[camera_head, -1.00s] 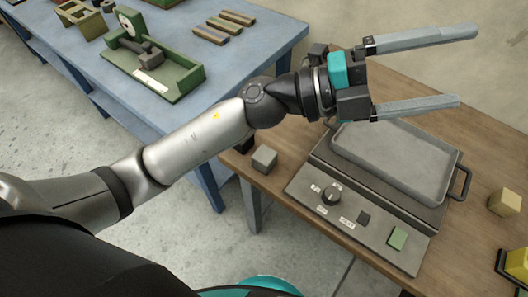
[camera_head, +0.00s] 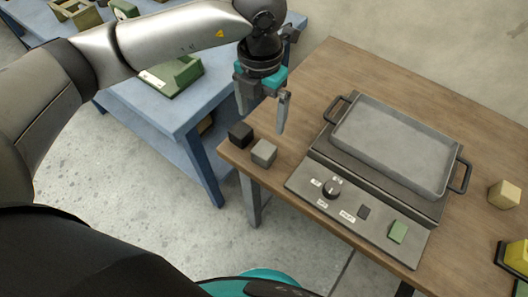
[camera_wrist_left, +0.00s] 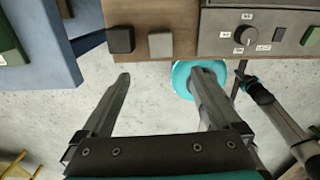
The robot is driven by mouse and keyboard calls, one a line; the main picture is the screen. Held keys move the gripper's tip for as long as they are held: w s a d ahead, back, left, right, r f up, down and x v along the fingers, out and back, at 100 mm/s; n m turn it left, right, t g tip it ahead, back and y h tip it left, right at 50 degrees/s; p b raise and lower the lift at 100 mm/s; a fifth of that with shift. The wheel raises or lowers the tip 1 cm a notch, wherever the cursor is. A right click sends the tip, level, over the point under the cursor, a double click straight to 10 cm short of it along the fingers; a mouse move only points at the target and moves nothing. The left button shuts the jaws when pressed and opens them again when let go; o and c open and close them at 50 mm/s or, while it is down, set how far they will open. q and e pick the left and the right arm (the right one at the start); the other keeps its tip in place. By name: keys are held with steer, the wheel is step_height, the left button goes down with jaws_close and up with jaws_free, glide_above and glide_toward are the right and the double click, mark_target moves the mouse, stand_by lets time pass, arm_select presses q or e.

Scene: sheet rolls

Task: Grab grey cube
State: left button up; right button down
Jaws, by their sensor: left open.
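The grey cube (camera_head: 264,152) sits on the near left corner of the wooden table, just right of a black cube (camera_head: 240,134). In the left wrist view the grey cube (camera_wrist_left: 160,45) is ahead of the fingertips, roughly centred between them. My left gripper (camera_head: 261,122) is open and empty, pointing down above the two cubes. Its two fingers (camera_wrist_left: 160,76) are spread in the wrist view, apart from the cubes. My right gripper (camera_wrist_left: 244,76) shows small at the right of the wrist view; its jaw state is unclear.
A hot plate (camera_head: 330,208) with a grey tray (camera_head: 395,145) and a knob stands right of the cubes. A beige cube (camera_head: 504,194) is at the far right. A blue table (camera_head: 185,108) stands at the left. Bare wood lies behind the cubes.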

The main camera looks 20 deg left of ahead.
mark_target(264, 149)
arm_select(q)
step_height(264, 149, down, 10)
steer(key=shift+d+f+b, duration=0.1)
steer(key=shift+b, duration=0.75)
steer(key=f, duration=0.2)
steer(key=f+b, duration=0.1)
steer(key=shift+w+d+f, duration=0.1)
steer(key=shift+w+f, duration=0.25)
steer(key=shift+w, duration=0.05)
steer(key=shift+f, duration=0.35)
steer(key=c, duration=1.5)
steer(key=shift+c, duration=0.2)
arm_select(e)
steer(key=f, duration=0.2)
steer(key=d, duration=0.1)
steer(key=shift+w+f, duration=0.4)
